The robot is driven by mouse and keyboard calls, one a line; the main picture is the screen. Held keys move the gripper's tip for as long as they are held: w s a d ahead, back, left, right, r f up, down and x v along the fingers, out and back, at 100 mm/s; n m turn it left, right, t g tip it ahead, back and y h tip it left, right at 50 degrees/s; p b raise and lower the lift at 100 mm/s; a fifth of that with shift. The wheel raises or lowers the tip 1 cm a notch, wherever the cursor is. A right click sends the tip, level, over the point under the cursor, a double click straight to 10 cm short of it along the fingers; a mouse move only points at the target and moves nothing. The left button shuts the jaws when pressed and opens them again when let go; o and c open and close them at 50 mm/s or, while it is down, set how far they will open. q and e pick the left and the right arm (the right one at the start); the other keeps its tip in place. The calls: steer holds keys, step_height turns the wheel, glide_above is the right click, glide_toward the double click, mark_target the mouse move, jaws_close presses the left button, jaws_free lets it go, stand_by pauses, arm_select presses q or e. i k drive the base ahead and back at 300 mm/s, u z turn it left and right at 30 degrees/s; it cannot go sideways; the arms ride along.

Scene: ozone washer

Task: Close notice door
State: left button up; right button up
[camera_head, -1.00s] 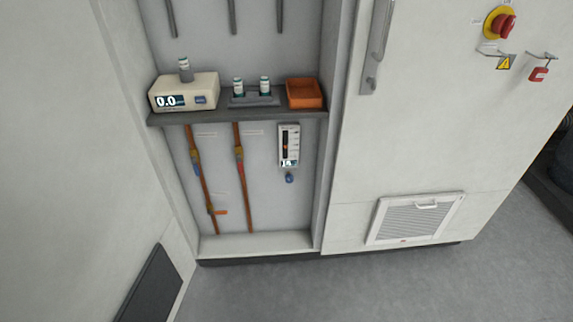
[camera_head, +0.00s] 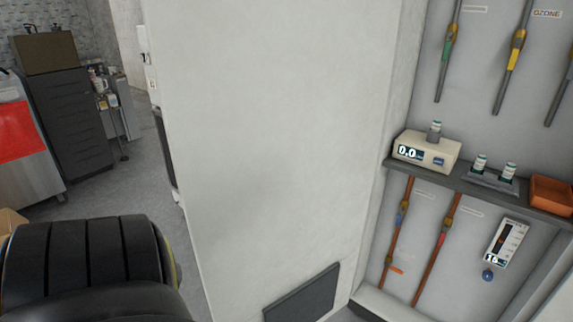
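A large plain white panel (camera_head: 285,140) fills the middle of the head view, left of an open equipment recess (camera_head: 425,110). It has a dark rectangular plate (camera_head: 303,293) near its bottom edge. I cannot tell whether this panel is the notice door or a fixed cabinet side; no notice or handle shows on it. Neither of my grippers is in view.
A shelf (camera_head: 455,182) in the recess holds a cream meter (camera_head: 427,152), small vials and an orange tray (camera_head: 552,194). Pipes and a gauge (camera_head: 506,243) hang on its back wall. At left are a dark drawer cabinet (camera_head: 70,120) and open grey floor (camera_head: 130,190).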

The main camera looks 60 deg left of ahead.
mark_target(273, 112)
steer(key=k, duration=0.1)
steer(key=z, duration=2.05)
steer(key=k, duration=2.95)
steer(key=u, duration=1.6)
steer(key=i, duration=1.45)
steer(key=u, duration=0.05)
steer(key=k, duration=0.5)
steer(key=z, duration=1.1)
